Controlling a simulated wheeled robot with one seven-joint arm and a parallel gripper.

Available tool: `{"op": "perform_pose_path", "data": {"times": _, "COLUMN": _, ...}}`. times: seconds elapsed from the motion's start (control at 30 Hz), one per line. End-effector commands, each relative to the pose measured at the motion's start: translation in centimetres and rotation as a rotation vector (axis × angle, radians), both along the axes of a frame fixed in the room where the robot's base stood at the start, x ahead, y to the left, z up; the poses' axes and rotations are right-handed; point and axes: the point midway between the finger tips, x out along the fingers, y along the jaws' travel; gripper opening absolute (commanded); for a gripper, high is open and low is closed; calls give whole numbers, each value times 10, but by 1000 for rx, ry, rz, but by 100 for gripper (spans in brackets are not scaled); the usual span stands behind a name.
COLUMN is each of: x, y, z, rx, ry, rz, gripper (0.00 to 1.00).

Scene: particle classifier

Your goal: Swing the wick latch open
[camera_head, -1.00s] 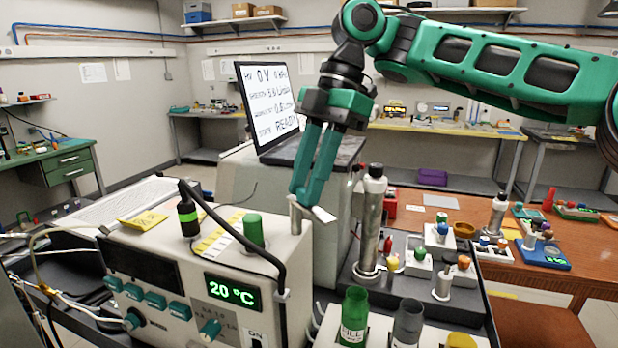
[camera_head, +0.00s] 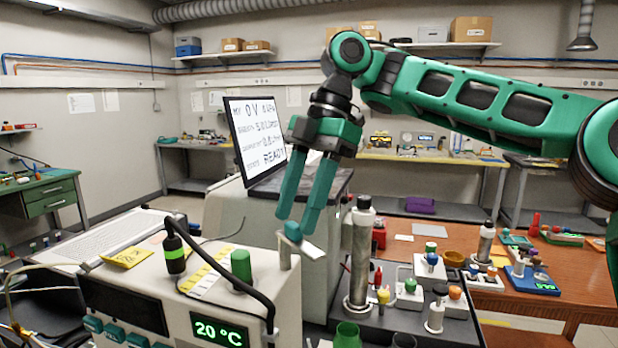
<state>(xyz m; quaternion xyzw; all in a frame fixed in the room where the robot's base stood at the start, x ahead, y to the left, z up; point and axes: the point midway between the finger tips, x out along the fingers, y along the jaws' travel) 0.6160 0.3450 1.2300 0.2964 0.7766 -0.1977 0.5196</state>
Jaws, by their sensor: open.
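A small grey post with a pale flat tab (camera_head: 312,250) stands at the right edge of the instrument box (camera_head: 245,300); it looks like the wick latch, but I cannot be sure. My gripper (camera_head: 295,224) points down just above it, with its two green fingers apart. A rounded blue-green piece shows between the fingertips; I cannot tell whether it is a fingertip or a knob. The fingertips overlap the top of the post in the picture, and contact cannot be told. The box's display reads 20 °C.
A green cylinder (camera_head: 241,266) and a black cable (camera_head: 235,242) are on the box. Small coloured-top holders (camera_head: 407,292) fill the tray at right.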

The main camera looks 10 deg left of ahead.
Motion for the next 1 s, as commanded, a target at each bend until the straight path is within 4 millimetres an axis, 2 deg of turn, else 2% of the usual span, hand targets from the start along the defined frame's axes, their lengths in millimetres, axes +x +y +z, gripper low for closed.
{"op": "perform_pose_path", "data": {"times": 0.3, "x": 18, "y": -14, "z": 53, "rx": 7, "ry": 2, "rz": -2, "gripper": 45}}
{"op": "perform_pose_path", "data": {"times": 0.5, "x": 27, "y": -21, "z": 77, "rx": 3, "ry": 0, "rz": -4, "gripper": 45}}
{"op": "perform_pose_path", "data": {"times": 0.7, "x": 30, "y": -24, "z": 87, "rx": 2, "ry": 2, "rz": -1, "gripper": 45}}
{"op": "perform_pose_path", "data": {"times": 1.0, "x": 30, "y": -25, "z": 89, "rx": 2, "ry": 3, "rz": -2, "gripper": 45}}
